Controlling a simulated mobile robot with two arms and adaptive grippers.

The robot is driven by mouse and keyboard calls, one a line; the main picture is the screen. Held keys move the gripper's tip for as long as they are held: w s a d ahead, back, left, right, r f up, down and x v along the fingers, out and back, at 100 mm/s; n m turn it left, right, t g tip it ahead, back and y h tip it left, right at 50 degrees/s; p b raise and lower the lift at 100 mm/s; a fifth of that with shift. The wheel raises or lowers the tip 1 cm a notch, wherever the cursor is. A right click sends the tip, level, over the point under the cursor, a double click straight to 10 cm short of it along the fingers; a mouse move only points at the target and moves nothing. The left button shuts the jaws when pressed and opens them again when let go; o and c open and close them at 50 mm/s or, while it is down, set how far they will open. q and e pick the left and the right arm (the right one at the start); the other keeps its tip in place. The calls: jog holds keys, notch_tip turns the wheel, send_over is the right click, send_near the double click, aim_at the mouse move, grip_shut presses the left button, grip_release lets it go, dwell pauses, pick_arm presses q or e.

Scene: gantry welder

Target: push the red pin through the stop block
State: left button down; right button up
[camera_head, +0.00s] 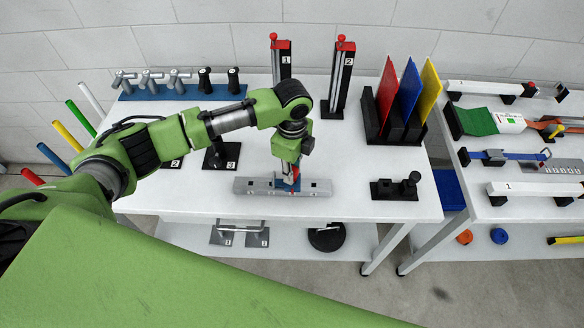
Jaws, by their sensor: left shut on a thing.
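My left gripper (291,178) points down right above the block and is shut. Red of the pin (292,188) shows at its fingertips, at the block. The gripper hides much of the pin and part of the block, so I cannot tell how deep the pin sits. My right gripper is not in view.
A black fixture (396,187) stands right of the rail. Red, blue and yellow plates stand in a black rack (414,132) behind it. Two red-topped posts, 1 (281,62) and 2 (342,78), stand at the back. Bare tabletop (345,160) lies right of the gripper.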

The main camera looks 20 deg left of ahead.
pick_arm(q)
jog(key=shift+f, duration=0.4)
jog(key=c, duration=1.7)
grip_release()
jog(key=shift+r, duration=0.1)
